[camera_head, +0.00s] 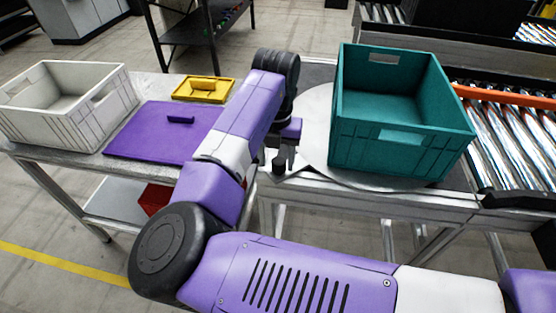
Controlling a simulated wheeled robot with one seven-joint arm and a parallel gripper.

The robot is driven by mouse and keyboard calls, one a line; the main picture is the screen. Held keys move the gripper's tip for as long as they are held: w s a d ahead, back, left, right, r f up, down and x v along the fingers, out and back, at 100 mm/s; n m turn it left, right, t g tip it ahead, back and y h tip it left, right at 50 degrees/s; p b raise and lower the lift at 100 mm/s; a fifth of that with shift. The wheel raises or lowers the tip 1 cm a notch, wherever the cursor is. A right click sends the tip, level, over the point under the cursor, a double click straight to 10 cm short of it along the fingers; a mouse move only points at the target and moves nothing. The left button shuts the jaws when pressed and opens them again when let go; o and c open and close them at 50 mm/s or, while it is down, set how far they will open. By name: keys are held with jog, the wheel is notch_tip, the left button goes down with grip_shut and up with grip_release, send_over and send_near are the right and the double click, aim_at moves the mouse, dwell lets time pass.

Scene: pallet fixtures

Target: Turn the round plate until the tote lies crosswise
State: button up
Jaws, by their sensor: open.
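The teal tote (378,151) stands upright and looks empty on the light grey round plate (314,118). The tote hides most of the plate; its left edge and a front strip show. The tote's long side runs away from me, slightly askew to the table edge. A short dark knob (279,164) stands at the plate's left front edge. My gripper (281,155) points down at this knob, with its fingers open close above or around it. I cannot tell whether they touch it. My arm hides part of the area to the left.
A white crate (45,112), a purple lid (140,135) with a handle and a yellow tray (203,90) are on the left table. A roller conveyor (515,130) with an orange rail (508,97) lies close to the tote's right. A red bin (155,198) sits on the lower shelf.

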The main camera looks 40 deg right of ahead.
jog(key=shift+s, duration=0.1)
notch_tip(320, 180, up, 8)
jog(key=shift+f+b, duration=0.15)
jog(key=shift+b, duration=0.15)
dwell(0.3)
dwell(0.4)
